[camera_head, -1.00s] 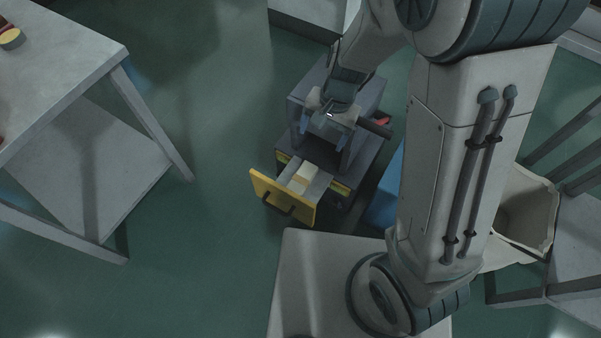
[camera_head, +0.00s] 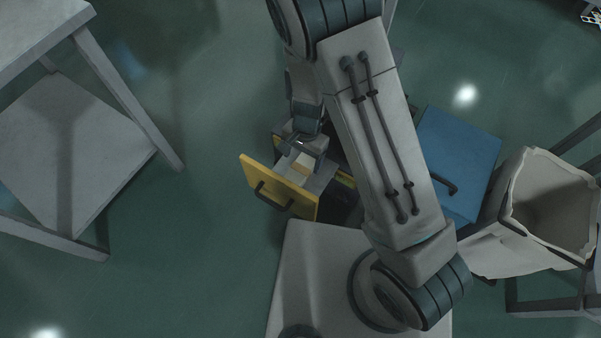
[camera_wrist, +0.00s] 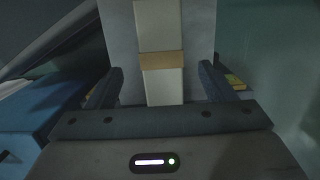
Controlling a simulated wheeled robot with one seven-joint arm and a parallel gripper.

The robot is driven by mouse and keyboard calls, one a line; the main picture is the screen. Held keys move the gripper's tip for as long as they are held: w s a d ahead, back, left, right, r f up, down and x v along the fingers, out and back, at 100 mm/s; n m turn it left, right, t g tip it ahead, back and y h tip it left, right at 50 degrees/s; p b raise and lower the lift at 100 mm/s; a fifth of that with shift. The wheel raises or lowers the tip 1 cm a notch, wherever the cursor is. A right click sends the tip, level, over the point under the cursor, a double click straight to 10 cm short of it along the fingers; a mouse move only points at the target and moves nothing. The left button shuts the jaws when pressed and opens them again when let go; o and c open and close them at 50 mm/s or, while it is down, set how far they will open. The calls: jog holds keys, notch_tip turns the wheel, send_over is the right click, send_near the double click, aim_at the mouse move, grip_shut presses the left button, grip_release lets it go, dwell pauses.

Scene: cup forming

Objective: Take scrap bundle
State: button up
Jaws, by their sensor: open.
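The scrap bundle is a pale stack with a tan band around its middle. It lies in the open yellow-fronted drawer (camera_head: 279,186), and the bundle (camera_head: 300,164) shows partly below my gripper in the head view. In the wrist view the bundle (camera_wrist: 160,58) runs up the middle of the picture on the grey drawer floor. My gripper (camera_head: 304,146) is over the drawer's back part. In the wrist view its two fingers (camera_wrist: 160,82) stand apart on either side of the bundle, with gaps between. Whether they reach down to its level I cannot tell.
A blue box (camera_head: 459,160) with a dark handle stands right of my arm. A lined bin (camera_head: 553,206) is further right. A grey table with a lower shelf (camera_head: 70,150) stands at the left. Open floor lies between table and drawer.

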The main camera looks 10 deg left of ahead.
aim_at(300, 168)
jog(key=shift+s+a+f+b, duration=0.1)
jog(key=shift+f+b, duration=0.8)
jog(key=shift+f, duration=0.65)
jog(key=shift+s+a+f+b, duration=0.1)
jog(key=shift+f+b, duration=0.8)
jog(key=shift+f, duration=0.6)
jog(key=shift+r, duration=0.1)
jog(key=c, duration=1.2)
jog(key=shift+c, duration=0.2)
